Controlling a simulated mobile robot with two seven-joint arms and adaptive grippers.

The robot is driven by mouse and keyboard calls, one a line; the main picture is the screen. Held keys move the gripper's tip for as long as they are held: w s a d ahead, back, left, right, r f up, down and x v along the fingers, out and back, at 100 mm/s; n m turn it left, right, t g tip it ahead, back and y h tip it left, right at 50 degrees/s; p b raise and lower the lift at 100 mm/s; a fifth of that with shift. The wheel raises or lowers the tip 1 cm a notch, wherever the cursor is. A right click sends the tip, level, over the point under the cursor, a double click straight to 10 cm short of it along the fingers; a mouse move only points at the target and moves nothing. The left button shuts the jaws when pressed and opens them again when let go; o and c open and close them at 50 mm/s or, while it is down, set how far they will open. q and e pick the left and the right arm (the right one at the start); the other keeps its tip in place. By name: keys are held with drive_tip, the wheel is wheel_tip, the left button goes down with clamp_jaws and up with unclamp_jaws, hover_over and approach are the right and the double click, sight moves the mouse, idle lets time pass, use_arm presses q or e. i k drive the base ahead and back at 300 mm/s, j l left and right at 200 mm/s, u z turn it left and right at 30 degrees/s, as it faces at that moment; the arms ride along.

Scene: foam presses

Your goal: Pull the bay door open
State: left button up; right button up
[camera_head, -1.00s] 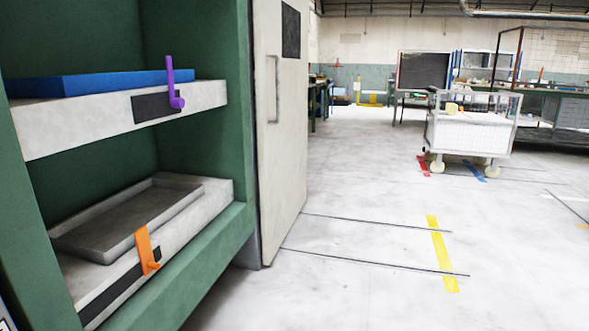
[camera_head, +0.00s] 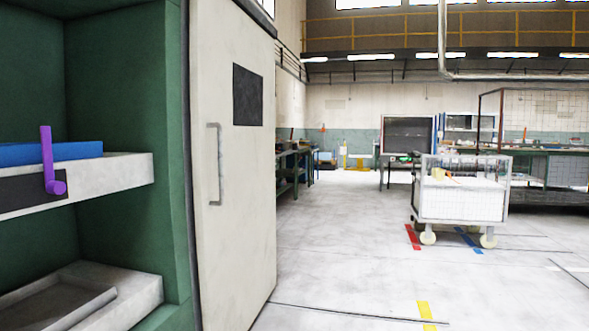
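The bay door (camera_head: 235,220) is a tall off-white panel at the right side of the green press, left of the picture's middle. It stands swung outward, and the bay beside it is uncovered. A pale vertical bar handle (camera_head: 217,165) is fixed on the door's face, with a dark square panel (camera_head: 247,95) above it. Neither of my grippers shows in the head view, and nothing touches the handle.
The green press (camera_head: 120,90) fills the left, with a blue slab (camera_head: 70,153) and purple lever (camera_head: 47,160) on its upper shelf and a grey tray (camera_head: 60,305) below. A white mesh cart (camera_head: 462,195) stands to the right. The floor between is clear.

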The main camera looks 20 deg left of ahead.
sight(231, 58)
drive_tip(key=i+l, duration=0.1)
drive_tip(key=i, duration=0.4)
drive_tip(key=i+l+u, duration=0.1)
drive_tip(key=i, duration=0.45)
drive_tip(key=i+l, duration=0.15)
drive_tip(key=i, duration=0.35)
drive_tip(key=i+l+u, duration=0.1)
drive_tip(key=i+u, duration=0.2)
drive_tip(key=u, duration=0.15)
drive_tip(key=i+l+u, duration=0.2)
drive_tip(key=u, duration=0.2)
drive_tip(key=i+l+u, duration=0.3)
drive_tip(key=u, duration=0.15)
